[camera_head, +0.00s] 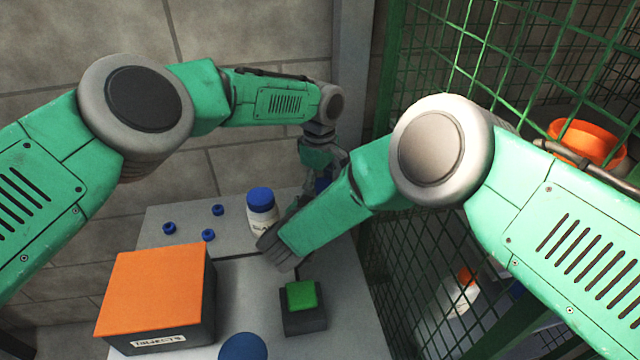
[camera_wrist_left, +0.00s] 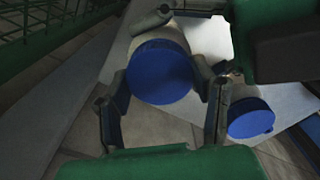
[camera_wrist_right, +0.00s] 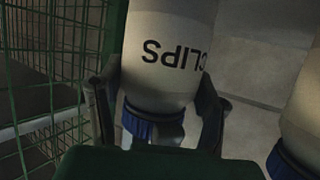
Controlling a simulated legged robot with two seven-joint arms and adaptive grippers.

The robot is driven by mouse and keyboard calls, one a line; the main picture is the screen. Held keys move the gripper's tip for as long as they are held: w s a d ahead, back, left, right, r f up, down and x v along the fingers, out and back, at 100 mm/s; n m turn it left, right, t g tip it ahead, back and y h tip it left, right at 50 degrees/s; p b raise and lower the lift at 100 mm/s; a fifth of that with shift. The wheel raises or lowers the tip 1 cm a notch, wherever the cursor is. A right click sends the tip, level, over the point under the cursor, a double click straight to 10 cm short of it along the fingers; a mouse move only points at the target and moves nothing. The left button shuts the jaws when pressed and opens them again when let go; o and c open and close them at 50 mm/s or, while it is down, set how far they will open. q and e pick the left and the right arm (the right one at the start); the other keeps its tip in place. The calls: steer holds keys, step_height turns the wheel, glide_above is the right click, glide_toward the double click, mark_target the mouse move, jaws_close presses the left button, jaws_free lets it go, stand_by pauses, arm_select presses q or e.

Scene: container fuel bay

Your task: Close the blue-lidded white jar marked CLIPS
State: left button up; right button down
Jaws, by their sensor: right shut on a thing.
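The CLIPS jar (camera_wrist_right: 168,55) is white with dark lettering that appears upside down in the right wrist view. My right gripper (camera_wrist_right: 155,112) is shut on it, one finger on each side. Its blue lid (camera_wrist_left: 160,72) is at the jar's mouth; whether it is tight I cannot tell. In the head view only a bit of blue (camera_head: 322,185) shows between my arms. My left gripper (camera_head: 322,160) points down over the lid. In the left wrist view its fingers (camera_wrist_left: 162,100) stand apart on either side of the lid, and I see no firm grip.
A second white jar with a blue lid (camera_head: 261,205) stands close by. Small blue caps (camera_head: 208,235), an orange-topped box (camera_head: 155,285), a green button (camera_head: 301,295) and a round blue thing (camera_head: 243,347) are on the grey table (camera_head: 340,325). Green mesh (camera_head: 420,260) borders the right.

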arm_select(q)
steer(key=shift+w, duration=0.1)
steer(key=shift+c, duration=0.3)
steer(key=shift+m, duration=1.2)
steer(key=shift+c, duration=0.2)
arm_select(e)
steer(key=shift+a, duration=0.1)
arm_select(q)
steer(key=m, duration=0.4)
steer(key=shift+r, duration=0.1)
steer(key=m, duration=0.6)
steer(key=shift+w, duration=0.15)
arm_select(e)
steer(key=shift+s, duration=0.1)
arm_select(q)
steer(key=shift+o, duration=0.2)
steer(key=m, duration=1)
steer(key=shift+w+m, duration=0.1)
steer(key=shift+m, duration=0.2)
steer(key=m, duration=0.3)
steer(key=o, duration=1.3)
steer(key=shift+o, duration=0.2)
